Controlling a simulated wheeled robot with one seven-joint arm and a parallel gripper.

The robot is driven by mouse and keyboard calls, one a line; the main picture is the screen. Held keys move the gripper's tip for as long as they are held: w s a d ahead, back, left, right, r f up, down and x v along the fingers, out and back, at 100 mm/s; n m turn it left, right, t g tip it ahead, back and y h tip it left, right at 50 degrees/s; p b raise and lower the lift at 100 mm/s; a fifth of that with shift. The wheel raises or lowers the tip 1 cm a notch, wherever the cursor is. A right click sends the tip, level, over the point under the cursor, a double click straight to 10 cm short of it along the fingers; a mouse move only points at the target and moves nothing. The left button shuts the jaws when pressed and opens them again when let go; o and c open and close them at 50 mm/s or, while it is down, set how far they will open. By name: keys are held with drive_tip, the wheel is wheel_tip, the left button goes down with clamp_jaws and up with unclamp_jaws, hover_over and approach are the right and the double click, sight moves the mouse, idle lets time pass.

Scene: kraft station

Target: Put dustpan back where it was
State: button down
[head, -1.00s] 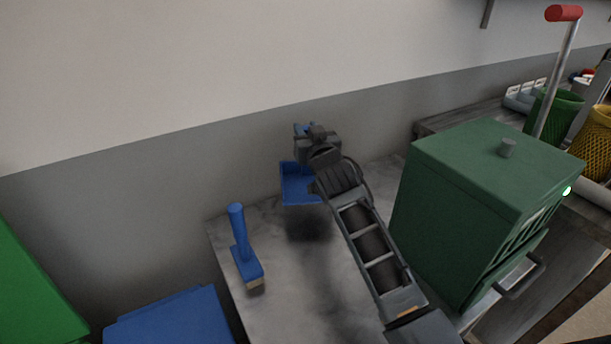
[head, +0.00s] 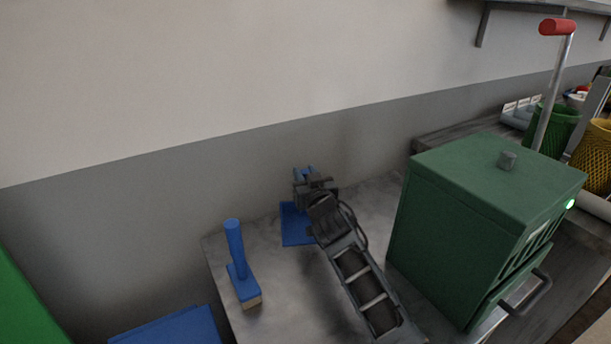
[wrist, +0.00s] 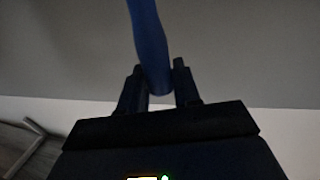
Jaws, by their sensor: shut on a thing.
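The blue dustpan (head: 294,227) is at the back of the grey table, left of my arm, with its pan low at the table surface. I cannot tell whether the pan touches the table. My gripper (head: 302,176) is shut on the dustpan's handle, and my arm hides part of the pan. In the wrist view the blue handle (wrist: 150,45) stands between the two dark fingers of my gripper (wrist: 160,88). The pan itself does not show in the wrist view.
A green box machine (head: 480,220) with a red-tipped lever (head: 557,27) stands close on the right. The grey wall (head: 150,220) is just behind. A blue bin (head: 170,328) is at the lower left.

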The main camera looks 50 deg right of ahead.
drive_tip(key=c, duration=0.8)
unclamp_jaws()
drive_tip(key=shift+r+p, duration=0.15)
drive_tip(key=shift+p, duration=0.15)
drive_tip(key=shift+s+a, duration=0.2)
drive_tip(key=shift+s, duration=0.05)
drive_tip(key=b+v, duration=0.2)
drive_tip(key=v, duration=0.9)
drive_tip(key=shift+s, duration=0.2)
